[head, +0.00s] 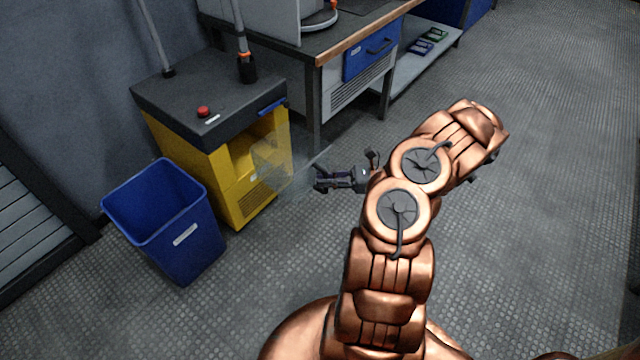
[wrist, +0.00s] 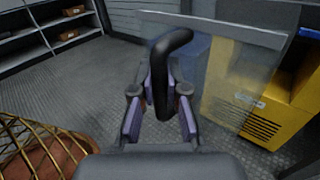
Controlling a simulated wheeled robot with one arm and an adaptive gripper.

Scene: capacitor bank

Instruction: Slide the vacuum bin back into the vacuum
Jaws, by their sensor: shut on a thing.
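The yellow vacuum (head: 170,150) with a black top stands against the wall; its open bay faces my gripper. The clear vacuum bin (head: 272,163) is at the front of the bay, overlapping it in the head view; how far inside it sits I cannot tell. In the wrist view the see-through bin (wrist: 240,85) spans the upper right, in front of the yellow vacuum (wrist: 285,105). My gripper (head: 322,179) is shut on the bin's dark curved handle (wrist: 160,75), which stands between the fingers in the wrist view.
A blue waste bin (head: 180,235) stands left of the vacuum's front. A workbench (head: 318,60) with a blue drawer (head: 371,48) is behind and to the right. A red button (head: 203,112) is on the vacuum's top. The floor right of my arm is clear.

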